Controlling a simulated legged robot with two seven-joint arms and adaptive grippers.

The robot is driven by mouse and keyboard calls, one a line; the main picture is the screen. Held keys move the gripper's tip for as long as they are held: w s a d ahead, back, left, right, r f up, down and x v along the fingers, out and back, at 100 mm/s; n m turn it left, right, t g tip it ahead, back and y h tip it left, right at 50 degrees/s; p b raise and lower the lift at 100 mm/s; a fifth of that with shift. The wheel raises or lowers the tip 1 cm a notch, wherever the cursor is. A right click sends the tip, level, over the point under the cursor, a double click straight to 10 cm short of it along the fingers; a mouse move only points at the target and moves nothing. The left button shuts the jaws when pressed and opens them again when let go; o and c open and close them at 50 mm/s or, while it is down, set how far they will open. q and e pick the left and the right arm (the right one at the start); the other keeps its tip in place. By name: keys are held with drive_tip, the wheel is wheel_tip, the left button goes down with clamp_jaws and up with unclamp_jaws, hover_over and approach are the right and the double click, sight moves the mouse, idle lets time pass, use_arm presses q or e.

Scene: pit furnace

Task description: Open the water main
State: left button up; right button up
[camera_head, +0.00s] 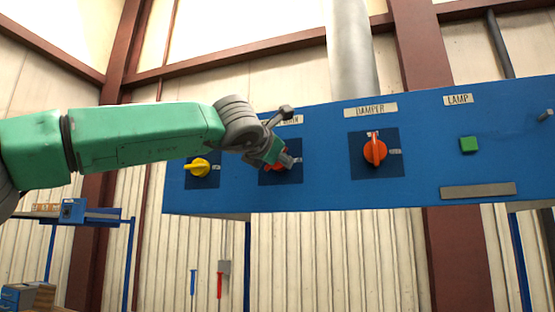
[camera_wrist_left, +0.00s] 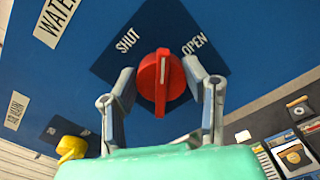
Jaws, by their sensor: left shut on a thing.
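The water main knob is a red rotary knob (camera_wrist_left: 160,85) on a dark blue plate (camera_wrist_left: 150,35) marked SHUT and OPEN, beside a label (camera_wrist_left: 56,20) starting WATER. In the left wrist view its white line points up the picture, between SHUT at left and OPEN at right. My left gripper (camera_wrist_left: 160,95) has one finger on each side of the knob and is shut on it. In the head view my left gripper (camera_head: 283,157) covers most of the knob and part of its label. My right gripper is not in view.
On the blue panel (camera_head: 330,190), a yellow knob (camera_head: 199,168) is left of my gripper. An orange-red DAMPER knob (camera_head: 375,149) and a green LAMP button (camera_head: 468,145) are to the right. A shelf (camera_head: 100,217) stands lower left. The space before the panel's right half looks clear.

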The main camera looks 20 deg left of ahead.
use_arm(q)
drive_tip(key=m, duration=0.4)
drive_tip(key=shift+w+d+f+m, duration=0.1)
drive_tip(key=shift+f+m, duration=0.2)
drive_tip(key=shift+f, duration=0.05)
drive_tip(key=shift+f+m, duration=0.1)
drive_tip(key=shift+m, duration=1.9)
drive_tip(key=o, duration=1.2)
drive_tip(key=shift+c, duration=0.2)
drive_tip(key=shift+w, duration=0.1)
drive_tip(key=shift+s+r, duration=0.2)
drive_tip(key=shift+s, duration=0.15)
drive_tip(key=s, duration=1.1)
drive_tip(key=shift+a+f, duration=0.2)
drive_tip(key=shift+a, duration=0.1)
